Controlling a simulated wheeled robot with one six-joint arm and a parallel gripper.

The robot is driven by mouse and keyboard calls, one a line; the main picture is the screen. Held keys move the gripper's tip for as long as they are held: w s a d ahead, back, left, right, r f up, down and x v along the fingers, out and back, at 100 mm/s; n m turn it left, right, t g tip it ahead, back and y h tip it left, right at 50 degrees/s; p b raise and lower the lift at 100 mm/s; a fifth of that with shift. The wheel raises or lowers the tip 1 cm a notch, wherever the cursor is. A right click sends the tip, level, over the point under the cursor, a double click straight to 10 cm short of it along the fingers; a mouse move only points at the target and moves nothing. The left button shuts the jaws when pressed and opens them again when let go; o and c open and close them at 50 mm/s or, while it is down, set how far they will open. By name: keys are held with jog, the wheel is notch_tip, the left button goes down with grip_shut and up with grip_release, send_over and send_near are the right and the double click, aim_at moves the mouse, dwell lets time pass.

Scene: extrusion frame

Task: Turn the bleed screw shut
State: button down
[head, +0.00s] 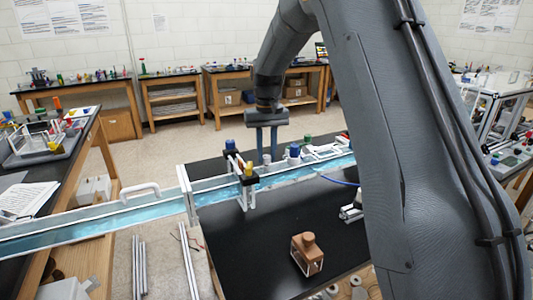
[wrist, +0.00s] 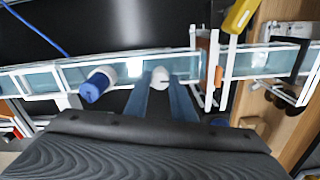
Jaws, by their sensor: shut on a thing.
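The bleed screw (wrist: 160,76) seems to be the small white round knob on the blue-and-white channel (wrist: 125,68), between my fingertips in the wrist view. My gripper (wrist: 161,84) has its two blue-grey fingers closed on this knob. In the head view my gripper (head: 266,157) points straight down over the channel (head: 285,174) beside the black-and-white bracket. There the knob is small and mostly hidden by the fingers. I cannot tell how far the screw is turned.
A blue-capped white fitting (wrist: 97,85) stands close beside my fingers. A bracket (head: 246,183) with a yellow part (head: 249,168) is on the other side. A brown block (head: 307,254) sits on the black bench top (head: 245,245), which is mostly bare in front.

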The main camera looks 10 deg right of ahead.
aim_at(267, 156)
jog(key=shift+w+r, duration=0.1)
dwell(0.3)
jog(key=c, duration=1.5)
grip_release()
jog(key=shift+r+b, duration=1.35)
jog(key=shift+r, duration=2.5)
